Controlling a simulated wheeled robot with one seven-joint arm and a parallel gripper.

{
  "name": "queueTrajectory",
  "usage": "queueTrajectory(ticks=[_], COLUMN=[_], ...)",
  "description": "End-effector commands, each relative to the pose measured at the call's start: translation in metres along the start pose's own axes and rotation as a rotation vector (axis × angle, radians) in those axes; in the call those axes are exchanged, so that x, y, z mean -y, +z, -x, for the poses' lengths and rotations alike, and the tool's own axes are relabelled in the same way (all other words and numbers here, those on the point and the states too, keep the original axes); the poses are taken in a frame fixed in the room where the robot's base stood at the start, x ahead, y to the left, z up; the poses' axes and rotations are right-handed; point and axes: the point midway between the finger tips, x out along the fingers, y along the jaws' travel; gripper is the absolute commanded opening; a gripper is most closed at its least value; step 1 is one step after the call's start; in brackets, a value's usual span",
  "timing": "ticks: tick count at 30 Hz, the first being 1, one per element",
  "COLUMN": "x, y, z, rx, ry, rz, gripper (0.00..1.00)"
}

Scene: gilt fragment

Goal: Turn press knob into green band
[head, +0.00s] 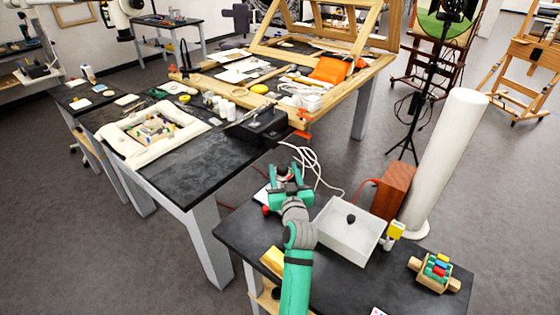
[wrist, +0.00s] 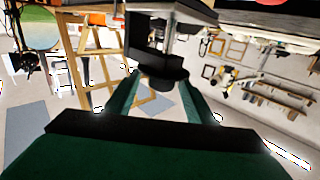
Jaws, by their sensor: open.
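My gripper (head: 289,178) is at the far left part of the small dark-topped table, at the end of my teal arm. In the wrist view its two green fingers stand apart, one on each side of a dark round knob (wrist: 163,80) on a grey post. I cannot tell whether the fingers touch the knob. In the head view my gripper and wrist largely hide the press. No green band can be made out in either view.
A white open box (head: 336,247) with a small black object stands right of my gripper, and a reddish-brown block (head: 393,190) behind it. A tall white cylinder (head: 447,155) rises beyond. A wooden piece with coloured cylinders (head: 437,270) is at the right. White cables lie behind my gripper.

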Motion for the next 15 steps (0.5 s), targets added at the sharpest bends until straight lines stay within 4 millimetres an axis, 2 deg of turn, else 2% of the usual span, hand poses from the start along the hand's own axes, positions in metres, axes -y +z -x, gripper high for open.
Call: queueTrajectory(ticks=[1,6,10,15], x=[0.001,0.003,0.005,0.004], y=[-0.001,-0.001,-0.001,0.0], z=[-0.01,-0.035,-0.047,-0.053], rx=[-0.001,-0.001,-0.001,-0.001], ry=[-0.002,-0.004,-0.006,-0.005], rz=[0.0,0.0,0.0,0.0], gripper=[0.5,0.5,0.5,0.5])
